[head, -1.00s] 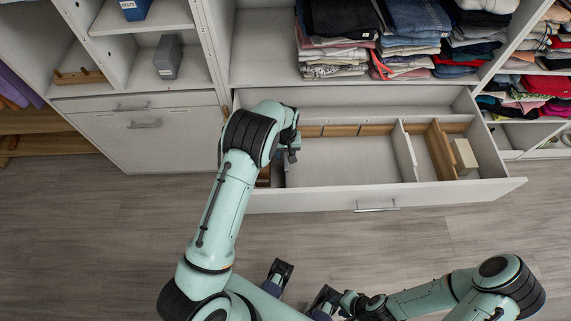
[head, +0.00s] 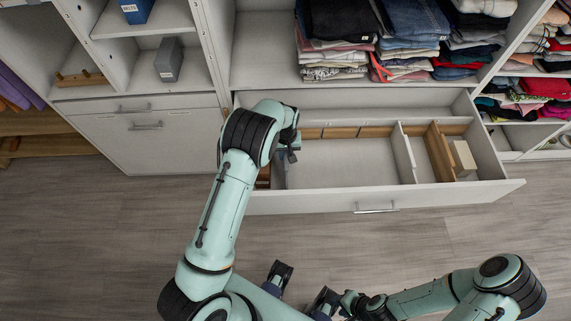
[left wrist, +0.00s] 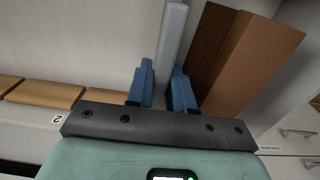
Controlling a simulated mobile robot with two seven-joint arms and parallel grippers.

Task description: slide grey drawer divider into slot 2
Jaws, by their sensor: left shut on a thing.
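The grey drawer divider (left wrist: 171,35) is upright between the blue fingers of my left gripper (left wrist: 164,88) in the left wrist view. In the head view my left gripper (head: 290,152) is over the left end of the open drawer (head: 340,203); my arm hides most of the divider there. Wooden spacers (left wrist: 45,93) run along a drawer wall. A label "2" (left wrist: 57,120) lies left of the gripper, apart from the divider. Whether the divider touches a slot is hidden. My right gripper (head: 323,300) is low near the bottom edge; its fingers are unclear.
A brown wooden piece (left wrist: 235,60) stands close to the right of the divider. Farther right in the drawer are a white divider (head: 405,155), a wooden divider (head: 440,153) and a cream box (head: 463,158). The drawer's middle is clear. Folded clothes (head: 415,50) fill the shelf above.

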